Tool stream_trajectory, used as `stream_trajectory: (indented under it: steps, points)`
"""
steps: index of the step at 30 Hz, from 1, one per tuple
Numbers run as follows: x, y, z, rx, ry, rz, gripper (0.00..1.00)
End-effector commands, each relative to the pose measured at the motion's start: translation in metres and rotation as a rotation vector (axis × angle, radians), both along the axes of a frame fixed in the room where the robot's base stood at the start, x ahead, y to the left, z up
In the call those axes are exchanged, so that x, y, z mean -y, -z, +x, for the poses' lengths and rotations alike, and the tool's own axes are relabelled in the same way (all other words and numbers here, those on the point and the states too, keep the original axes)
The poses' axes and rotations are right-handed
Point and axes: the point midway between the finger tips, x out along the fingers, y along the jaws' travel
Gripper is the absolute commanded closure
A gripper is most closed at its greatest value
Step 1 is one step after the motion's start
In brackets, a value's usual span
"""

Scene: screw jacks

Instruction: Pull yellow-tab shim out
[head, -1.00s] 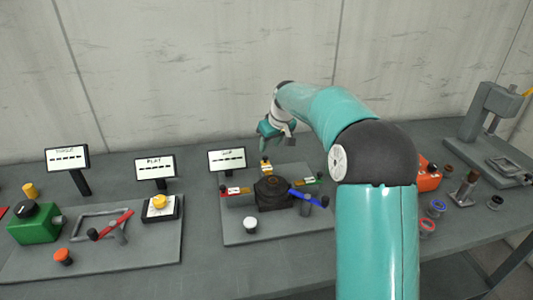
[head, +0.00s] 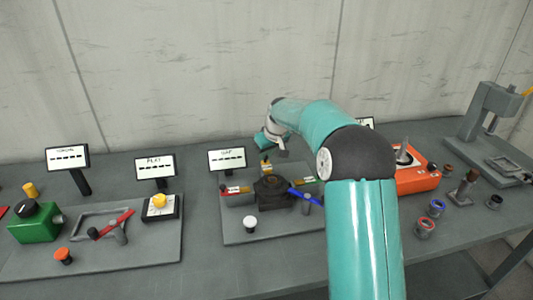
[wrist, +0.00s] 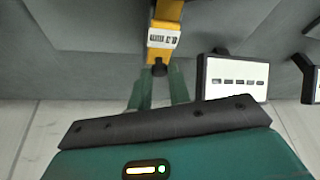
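The yellow-tab shim (wrist: 165,38) runs down from the top of the wrist view, with a white label and a dark knob (wrist: 159,70) at its near end. In the head view the yellow tab (head: 265,168) shows behind the dark screw jack (head: 272,193). My gripper (wrist: 159,78) is open. Its two teal fingers stand apart on either side of the knob, near tip level; I cannot tell whether they touch it. In the head view my gripper (head: 275,145) is above and behind the yellow tab, and its fingers are mostly hidden.
A red-tab shim (head: 237,189) lies left of the jack and a blue handle (head: 304,196) points right. A gap-display sign (head: 227,159) stands close to the left of my gripper. An orange box (head: 415,181) stands at right. The back wall is behind.

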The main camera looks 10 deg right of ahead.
Motion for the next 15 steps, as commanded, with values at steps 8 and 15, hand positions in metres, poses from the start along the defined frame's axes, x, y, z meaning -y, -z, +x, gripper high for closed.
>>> stream_trajectory:
  steps: [8,15]
  points:
    - [0.000,0.000,0.014,0.002,0.000,0.001,1.00]
    - [0.000,0.000,0.036,0.002,0.000,0.001,1.00]
